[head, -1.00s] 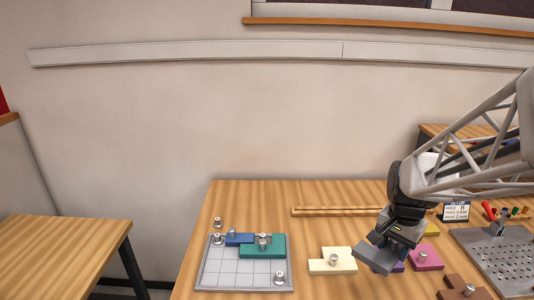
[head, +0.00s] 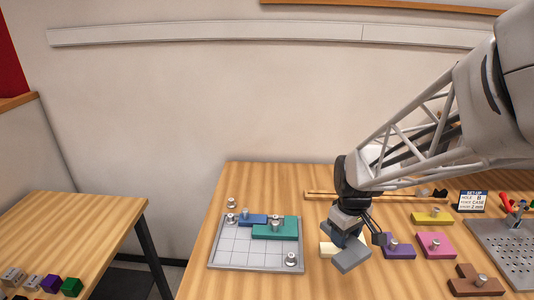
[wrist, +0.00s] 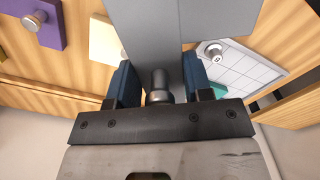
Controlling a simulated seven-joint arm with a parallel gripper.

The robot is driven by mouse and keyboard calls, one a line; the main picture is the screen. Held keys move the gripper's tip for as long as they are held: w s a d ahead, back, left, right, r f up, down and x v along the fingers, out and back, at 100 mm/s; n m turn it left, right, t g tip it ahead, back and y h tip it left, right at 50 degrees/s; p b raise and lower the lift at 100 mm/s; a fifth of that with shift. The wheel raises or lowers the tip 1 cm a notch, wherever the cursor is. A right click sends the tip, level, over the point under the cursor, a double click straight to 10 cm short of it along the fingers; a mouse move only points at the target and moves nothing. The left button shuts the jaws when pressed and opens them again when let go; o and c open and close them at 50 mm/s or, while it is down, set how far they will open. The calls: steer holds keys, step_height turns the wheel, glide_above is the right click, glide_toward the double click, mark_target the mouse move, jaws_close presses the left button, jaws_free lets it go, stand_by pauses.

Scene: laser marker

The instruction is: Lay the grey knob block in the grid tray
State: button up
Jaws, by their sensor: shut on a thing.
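The grey knob block (head: 352,256) hangs tilted from my gripper (head: 350,232), above the table and to the right of the tray. In the wrist view the two blue-padded fingers of my gripper (wrist: 158,86) are shut on its metal knob, and the block's grey body (wrist: 160,30) extends beyond them. The grid tray (head: 232,258) lies at the left of the table. A blue block (head: 252,220) and a teal block (head: 270,232) lie along its back and right; its front-left cells are bare. The wrist view shows part of the tray (wrist: 245,75).
A cream block (head: 327,250) is partly hidden behind the held block. Purple (head: 399,252), pink (head: 435,250), yellow (head: 432,217) and brown (head: 476,284) blocks lie to the right. A small metal post (head: 291,260) stands at the tray's front-right corner. A wooden strip (head: 320,194) lies behind.

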steer(key=s+a+f+n, duration=0.2)
steer(key=a+n, duration=0.6)
steer(key=n, duration=0.1)
steer(key=s+a+f+n, duration=0.2)
steer(key=a+n, duration=0.6)
steer(key=n, duration=0.1)
steer(key=s+a+f+n, duration=0.2)
steer(key=a+n, duration=0.5)
steer(key=n, duration=0.2)
steer(key=shift+a+f+n, duration=0.1)
steer(key=shift+a+n, duration=0.3)
steer(key=shift+s+a+f+n, duration=0.2)
steer(key=shift+a+n, duration=0.25)
steer(key=shift+n, duration=0.15)
glide_above(226, 245)
steer(key=shift+s+d+f, duration=0.2)
steer(key=shift+s+f, duration=0.15)
steer(key=shift+f, duration=0.3)
steer(key=shift+w, duration=0.1)
steer(key=shift+w+a, duration=0.15)
steer(key=shift+w+a+f, duration=0.1)
steer(key=shift+w+f, duration=0.05)
steer(key=shift+f, duration=1.65)
